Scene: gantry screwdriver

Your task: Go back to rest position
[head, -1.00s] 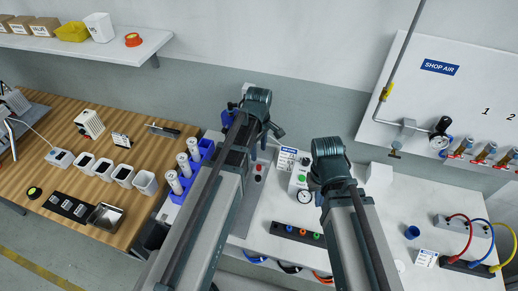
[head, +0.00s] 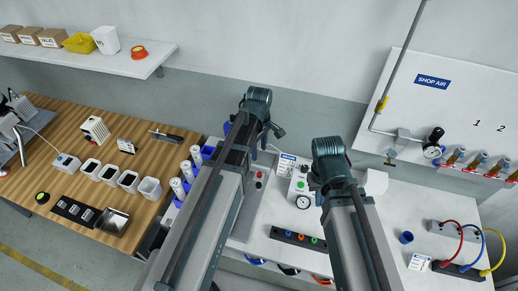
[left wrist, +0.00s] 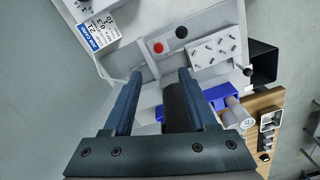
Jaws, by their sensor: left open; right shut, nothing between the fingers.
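Both my arms reach forward over the benches in the head view. My left gripper (left wrist: 158,90) is open in the left wrist view, with its two fingers apart. A dark cylindrical part (left wrist: 180,108) shows behind the fingers; I cannot tell how far it is from them. In the head view the left arm (head: 215,200) ends in front of the wall, and its fingers are not clear there. My right arm (head: 358,225) stands over the white bench, and its fingers are hidden behind its own links.
The wooden bench (head: 60,170) at left holds white bins and a metal tray (head: 112,221). The white bench (head: 345,262) carries a gauge unit (head: 303,202) and coloured hoses (head: 482,250). A shelf (head: 150,62) and the air panel (head: 405,105) are on the wall. Floor (head: 30,270) shows at lower left.

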